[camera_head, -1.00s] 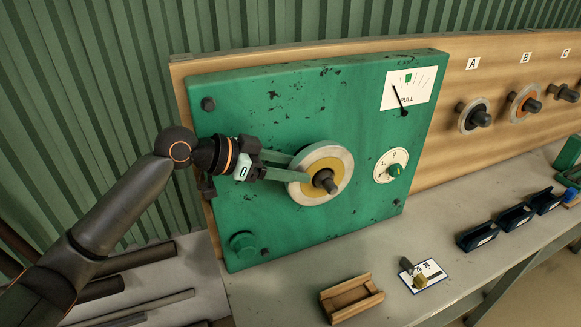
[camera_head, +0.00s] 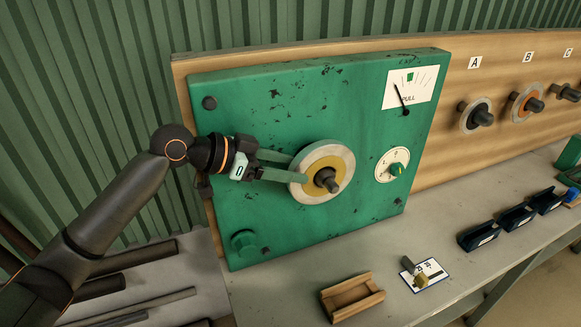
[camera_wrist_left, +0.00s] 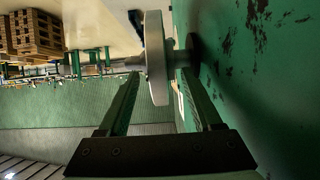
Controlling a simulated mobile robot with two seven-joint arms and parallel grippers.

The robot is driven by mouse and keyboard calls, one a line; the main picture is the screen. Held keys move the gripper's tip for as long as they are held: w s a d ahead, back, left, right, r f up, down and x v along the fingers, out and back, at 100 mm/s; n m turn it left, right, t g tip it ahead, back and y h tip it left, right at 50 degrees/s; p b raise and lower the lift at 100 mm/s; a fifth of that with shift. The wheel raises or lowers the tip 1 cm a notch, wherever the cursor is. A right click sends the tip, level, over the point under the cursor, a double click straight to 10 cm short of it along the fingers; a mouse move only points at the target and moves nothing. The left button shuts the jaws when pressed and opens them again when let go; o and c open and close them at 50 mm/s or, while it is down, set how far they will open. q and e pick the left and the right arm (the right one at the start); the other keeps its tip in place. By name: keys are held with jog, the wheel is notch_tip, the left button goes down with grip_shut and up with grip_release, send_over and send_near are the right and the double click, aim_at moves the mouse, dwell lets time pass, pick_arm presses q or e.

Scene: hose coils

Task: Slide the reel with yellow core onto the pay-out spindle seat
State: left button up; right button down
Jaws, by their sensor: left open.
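The reel with the yellow core (camera_head: 327,163) has a pale rim and sits around the dark spindle (camera_head: 331,185) on the green panel. In the left wrist view the reel (camera_wrist_left: 155,58) shows edge-on, with a dark collar (camera_wrist_left: 190,52) between it and the panel. My left gripper (camera_head: 300,168) reaches in from the left. Its jaws are open and straddle the reel's rim, one finger on the outer side and one on the panel side. Gaps show between fingers and rim in the left wrist view. My right gripper is not in view.
The green panel (camera_head: 270,110) carries a pull gauge (camera_head: 410,87), a dial (camera_head: 393,165) and a green knob (camera_head: 244,243). Pegs A, B and C are on the wooden board at right; A and B hold reels. A wooden cradle (camera_head: 351,297), a card (camera_head: 424,275) and blue bins (camera_head: 515,218) lie on the bench.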

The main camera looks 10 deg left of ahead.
pick_arm(q)
jog(key=shift+v, duration=1.7)
jog(key=shift+a, duration=0.1)
jog(key=b+v, duration=0.3)
jog(key=v, duration=0.9)
jog(key=shift+s+a, duration=0.15)
jog(key=shift+s, duration=0.05)
dwell(0.4)
